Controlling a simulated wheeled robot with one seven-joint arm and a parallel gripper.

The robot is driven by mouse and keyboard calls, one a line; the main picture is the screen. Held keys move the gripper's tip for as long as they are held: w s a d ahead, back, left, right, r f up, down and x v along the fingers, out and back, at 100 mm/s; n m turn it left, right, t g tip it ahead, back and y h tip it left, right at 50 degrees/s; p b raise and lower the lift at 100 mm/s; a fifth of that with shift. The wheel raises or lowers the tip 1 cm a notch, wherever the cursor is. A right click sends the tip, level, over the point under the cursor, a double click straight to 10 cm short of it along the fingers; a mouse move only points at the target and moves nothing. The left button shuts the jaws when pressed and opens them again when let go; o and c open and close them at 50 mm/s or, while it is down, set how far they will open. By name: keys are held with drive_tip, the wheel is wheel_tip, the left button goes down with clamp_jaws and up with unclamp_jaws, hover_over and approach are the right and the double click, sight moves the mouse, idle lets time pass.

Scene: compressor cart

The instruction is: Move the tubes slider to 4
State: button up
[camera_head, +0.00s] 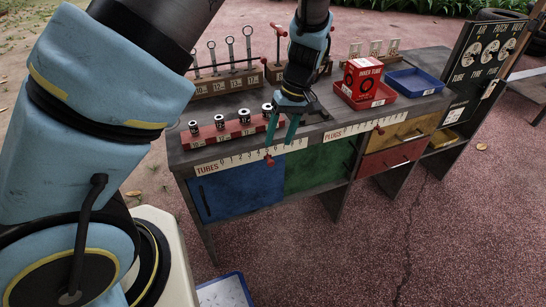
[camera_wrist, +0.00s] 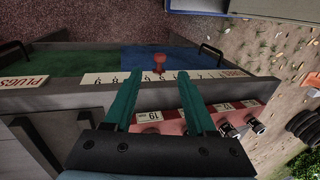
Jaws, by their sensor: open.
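The tubes slider is a small red knob (camera_head: 269,160) on the front edge of the bench, in front of the white TUBES scale strip (camera_head: 213,165). It sits around the middle of the strip; I cannot read its exact number. In the wrist view the red knob (camera_wrist: 159,61) shows between and just beyond my fingertips, above the strip (camera_wrist: 105,78). My gripper (camera_head: 278,146) has two teal fingers pointing down, spread apart and empty, just above and behind the knob in the head view. It also shows in the wrist view (camera_wrist: 157,76). I see no contact with the knob.
A red rack with several sockets (camera_head: 225,131) stands on the bench beside my gripper. The PLUGS strip with its own red knob (camera_head: 380,130) lies to the right. A red tray (camera_head: 362,101) and a blue tray (camera_head: 415,84) stand further right.

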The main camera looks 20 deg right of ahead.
sight(271, 161)
drive_tip(key=x, duration=0.7)
drive_tip(key=shift+a+f, duration=0.1)
drive_tip(key=shift+f, duration=0.05)
drive_tip(key=shift+c, duration=0.2)
clamp_jaws()
idle(1.0)
drive_tip(key=shift+a, duration=0.1)
